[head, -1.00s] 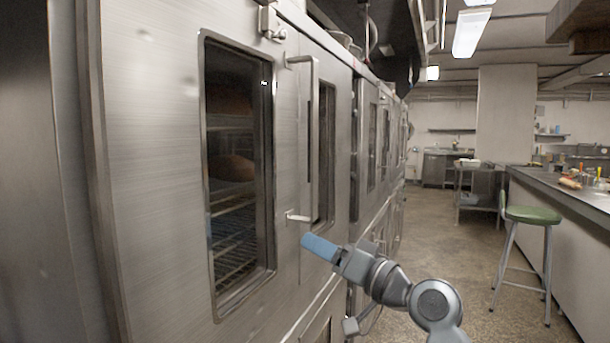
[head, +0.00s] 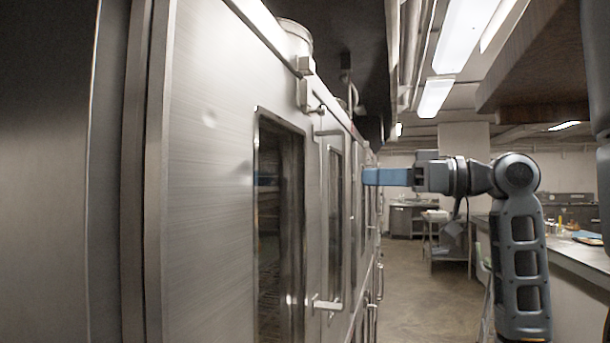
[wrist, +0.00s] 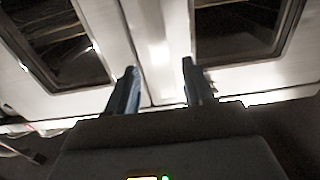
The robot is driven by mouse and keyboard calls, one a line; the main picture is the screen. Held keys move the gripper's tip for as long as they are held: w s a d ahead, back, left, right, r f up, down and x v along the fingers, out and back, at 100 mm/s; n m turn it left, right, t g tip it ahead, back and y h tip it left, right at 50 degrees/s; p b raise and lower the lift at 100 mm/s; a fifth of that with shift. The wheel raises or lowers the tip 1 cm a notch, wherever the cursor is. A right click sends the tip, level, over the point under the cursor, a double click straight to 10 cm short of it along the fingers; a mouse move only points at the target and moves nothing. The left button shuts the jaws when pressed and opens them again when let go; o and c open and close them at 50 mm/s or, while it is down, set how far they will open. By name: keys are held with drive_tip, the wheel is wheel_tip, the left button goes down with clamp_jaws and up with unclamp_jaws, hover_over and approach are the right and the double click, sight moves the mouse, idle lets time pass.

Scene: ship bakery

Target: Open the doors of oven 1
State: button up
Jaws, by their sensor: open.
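The oven's stainless door (head: 215,130) with a tall dark window (head: 280,210) fills the left of the head view and looks shut. My gripper (head: 368,177) has blue fingers and points left toward the oven front, to the right of the handle. In the wrist view my gripper (wrist: 160,85) is open and empty, with two dark windows (wrist: 60,40) and a pale metal strip between them ahead. No handle shows between the fingers.
More oven doors run along the left wall. A counter (head: 590,255) stands at the right and a steel table (head: 450,240) at the back. The aisle floor (head: 420,290) between them is clear. A dark hood overhangs the oven top.

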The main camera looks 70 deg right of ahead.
sight(347, 176)
drive_tip(key=shift+w+a+r, duration=0.1)
drive_tip(key=shift+w+r, duration=0.1)
drive_tip(key=shift+w, duration=0.35)
drive_tip(key=w, duration=0.2)
drive_tip(key=w+p, duration=0.1)
drive_tip(key=w, duration=0.1)
drive_tip(key=w+p, duration=0.1)
drive_tip(key=w, duration=0.2)
drive_tip(key=shift+a, duration=0.25)
clamp_jaws()
